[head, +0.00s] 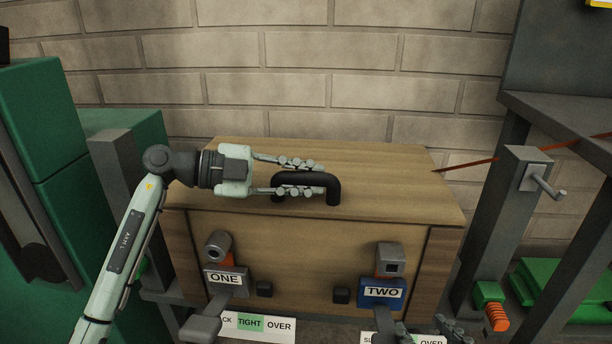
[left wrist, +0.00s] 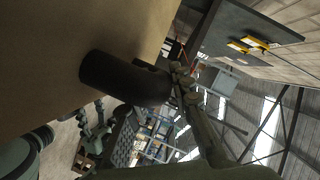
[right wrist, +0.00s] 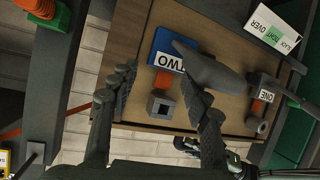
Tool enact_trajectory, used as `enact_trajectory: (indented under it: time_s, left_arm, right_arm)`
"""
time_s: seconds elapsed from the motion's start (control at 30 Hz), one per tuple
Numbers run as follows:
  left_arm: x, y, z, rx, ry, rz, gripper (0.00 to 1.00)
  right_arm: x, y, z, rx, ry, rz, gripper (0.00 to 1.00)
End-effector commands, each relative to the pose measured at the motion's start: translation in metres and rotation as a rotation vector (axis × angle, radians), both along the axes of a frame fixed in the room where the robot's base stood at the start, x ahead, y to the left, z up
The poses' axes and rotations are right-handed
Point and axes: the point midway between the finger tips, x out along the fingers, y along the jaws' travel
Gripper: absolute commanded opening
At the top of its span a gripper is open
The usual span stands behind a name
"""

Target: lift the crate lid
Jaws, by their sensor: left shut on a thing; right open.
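The wooden crate lid (head: 370,165) lies flat on top of the crate (head: 310,255), with no clear gap under its front edge. A black bar handle (head: 333,190) stands on the lid; it also shows large in the left wrist view (left wrist: 125,78). My left gripper (head: 305,178) reaches in from the left, with its fingers shut on the handle. My right gripper (right wrist: 158,82) is open and empty in front of the crate, its fingers apart near the blue clamp TWO (right wrist: 170,50). In the head view only part of it shows at the bottom edge.
Clamp ONE (head: 225,280) and clamp TWO (head: 382,292) sit on the crate front, each with a grey lever. Signs reading TIGHT and OVER (head: 265,325) are below. A grey stand (head: 500,220) is at right, green machinery (head: 45,150) at left, a brick wall behind.

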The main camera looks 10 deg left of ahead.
Motion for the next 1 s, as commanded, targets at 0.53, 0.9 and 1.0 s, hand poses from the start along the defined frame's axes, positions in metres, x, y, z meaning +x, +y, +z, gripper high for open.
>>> enact_trajectory:
  time_s: [0.53,0.9,1.0]
  left_arm:
    - [0.007,0.001,0.031,-0.01,0.059,0.007,0.0]
    - [0.012,0.001,0.047,-0.011,0.091,0.008,0.0]
    - [0.014,0.002,0.052,-0.01,0.089,0.007,0.0]
  right_arm:
    - [-0.118,-0.116,-0.084,-0.247,0.723,-0.227,0.48]
    - [-0.119,-0.125,-0.128,-0.251,0.821,-0.233,0.48]
    - [-0.116,-0.124,-0.143,-0.245,0.829,-0.227,0.48]
